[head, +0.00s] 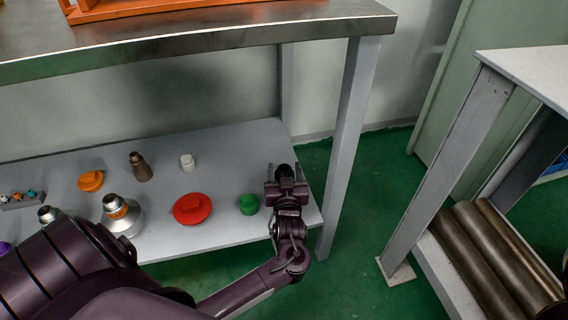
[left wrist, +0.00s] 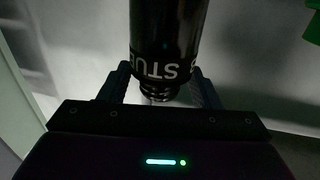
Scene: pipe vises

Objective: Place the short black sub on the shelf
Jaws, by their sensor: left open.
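The short black sub (head: 284,170) is at the right end of the grey lower shelf (head: 235,150). In the left wrist view the sub (left wrist: 167,35) is a black cylinder with white lettering and a threaded end towards me. My left gripper (head: 285,168) is open, with one finger on each side of the sub; it also shows in the left wrist view (left wrist: 160,82). Whether the sub's far end rests on the shelf is hidden. My right gripper is not in view.
On the shelf are a green cap (head: 249,204), a red cap (head: 192,208), a white fitting (head: 187,162), a dark tapered fitting (head: 140,167), an orange cap (head: 90,181) and a silver flanged part (head: 122,216). The bench top (head: 200,35) overhangs the shelf; a leg (head: 350,140) stands right of my gripper.

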